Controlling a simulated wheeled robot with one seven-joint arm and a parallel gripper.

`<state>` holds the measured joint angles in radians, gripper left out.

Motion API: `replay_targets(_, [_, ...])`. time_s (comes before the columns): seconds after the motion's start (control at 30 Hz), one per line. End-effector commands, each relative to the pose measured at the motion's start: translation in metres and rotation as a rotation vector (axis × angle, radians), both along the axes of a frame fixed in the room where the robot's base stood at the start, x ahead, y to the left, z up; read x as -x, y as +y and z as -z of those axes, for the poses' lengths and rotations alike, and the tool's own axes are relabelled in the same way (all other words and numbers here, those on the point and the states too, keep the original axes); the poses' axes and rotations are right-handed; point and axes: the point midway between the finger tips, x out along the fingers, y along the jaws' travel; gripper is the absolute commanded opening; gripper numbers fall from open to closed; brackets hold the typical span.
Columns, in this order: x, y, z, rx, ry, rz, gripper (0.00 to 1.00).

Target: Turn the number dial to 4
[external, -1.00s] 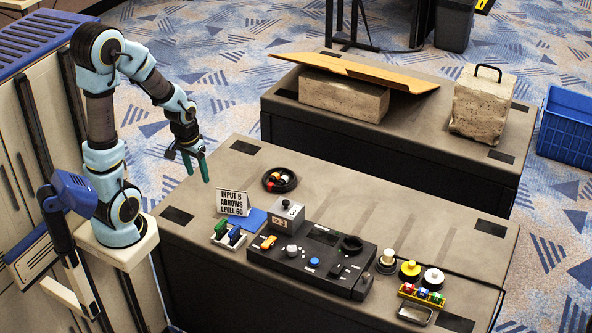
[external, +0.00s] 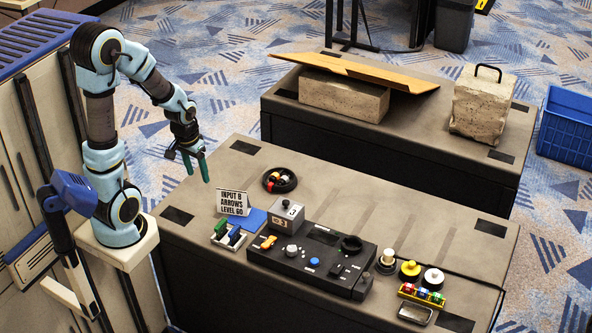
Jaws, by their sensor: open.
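A black control panel (external: 330,264) lies on the near table. It carries a white round knob (external: 291,250), a blue button (external: 314,261), an orange switch (external: 268,242) and a black round part (external: 351,244). A grey box (external: 287,218) with a small knob on top and a display on its front stands at the panel's back left. I cannot tell for sure which knob is the number dial, and its setting is too small to read. My gripper (external: 194,168) is open and empty, pointing down above the table's left end, apart from the panel.
A sign (external: 232,202) reads "INPUT B ARROWS LEVEL 60". A tray (external: 229,241) with green and blue pieces, a black bowl (external: 279,180), round knobs (external: 410,270) and a yellow rack (external: 422,295) surround the panel. The table's back middle is clear.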

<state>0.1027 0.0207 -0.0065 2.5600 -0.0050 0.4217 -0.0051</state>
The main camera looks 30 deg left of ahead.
Motion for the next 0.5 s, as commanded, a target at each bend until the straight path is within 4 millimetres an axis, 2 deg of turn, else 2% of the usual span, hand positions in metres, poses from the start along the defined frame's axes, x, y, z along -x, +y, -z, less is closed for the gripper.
replay_targets(0.07, [-0.002, -0.003, 0.001, 0.001, 0.002, 0.001, 0.69])
replay_targets(0.13, [-0.008, -0.015, 0.003, 0.002, 0.008, 0.007, 0.69])
replay_targets(0.23, [-0.025, -0.052, 0.010, 0.005, 0.032, 0.014, 0.69])
replay_targets(0.37, [-0.042, -0.131, 0.024, 0.005, 0.072, 0.014, 0.69])
replay_targets(0.4, [-0.043, -0.157, 0.029, 0.004, 0.083, 0.012, 0.69])
replay_targets(0.5, [-0.038, -0.217, 0.042, -0.002, 0.108, 0.003, 0.69])
